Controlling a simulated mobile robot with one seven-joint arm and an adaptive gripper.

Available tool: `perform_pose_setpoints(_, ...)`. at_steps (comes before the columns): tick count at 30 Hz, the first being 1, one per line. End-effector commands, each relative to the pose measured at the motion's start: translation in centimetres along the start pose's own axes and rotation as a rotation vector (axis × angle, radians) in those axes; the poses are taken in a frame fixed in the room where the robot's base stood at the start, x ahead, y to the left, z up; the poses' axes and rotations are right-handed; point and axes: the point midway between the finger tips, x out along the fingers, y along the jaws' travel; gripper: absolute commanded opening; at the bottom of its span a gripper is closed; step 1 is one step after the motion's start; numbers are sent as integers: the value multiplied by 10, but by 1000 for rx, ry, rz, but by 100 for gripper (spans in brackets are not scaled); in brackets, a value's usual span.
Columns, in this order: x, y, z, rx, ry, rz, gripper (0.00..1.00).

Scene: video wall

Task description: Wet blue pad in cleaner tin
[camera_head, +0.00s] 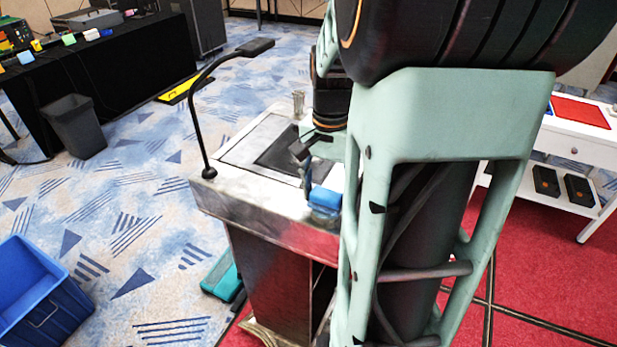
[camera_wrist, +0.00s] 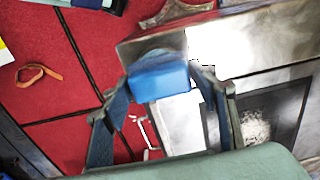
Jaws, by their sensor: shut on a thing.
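The blue pad (camera_wrist: 158,82) is a bright blue block between the two fingertips of my gripper (camera_wrist: 161,76) in the wrist view. The gripper is shut on it. In the head view the blue pad (camera_head: 326,197) shows at the front right corner of the lectern top, below my gripper (camera_head: 312,180). A rounded grey-blue shape sits just beyond the pad in the wrist view; I cannot tell whether it is the cleaner tin or part of the pad. A small metal cup (camera_head: 298,103) stands at the lectern's back edge. I cannot tell whether the pad touches anything below.
The lectern top (camera_head: 238,186) has a dark inset panel (camera_head: 290,150) and a gooseneck lamp or microphone (camera_head: 196,120) at its left. A white side table (camera_head: 580,137) with a red mat stands right. A blue crate (camera_head: 40,300) and grey bin (camera_head: 75,125) are on the floor.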

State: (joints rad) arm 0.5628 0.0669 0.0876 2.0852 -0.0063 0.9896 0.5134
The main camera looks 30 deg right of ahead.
Motion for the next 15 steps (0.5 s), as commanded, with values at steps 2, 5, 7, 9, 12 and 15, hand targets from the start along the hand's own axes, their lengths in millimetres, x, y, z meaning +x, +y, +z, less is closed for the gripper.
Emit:
perform_pose_setpoints(2, 2, 0, 0, 0, 0, 0, 34)
perform_pose_setpoints(5, 3, 0, 0, 0, 0, 0, 34)
perform_pose_setpoints(7, 4, 0, 0, 0, 0, 0, 34)
perform_pose_setpoints(9, 5, 0, 0, 0, 0, 0, 34)
perform_pose_setpoints(12, 6, 0, 0, 0, 0, 0, 34)
perform_pose_setpoints(15, 7, 0, 0, 0, 0, 0, 34)
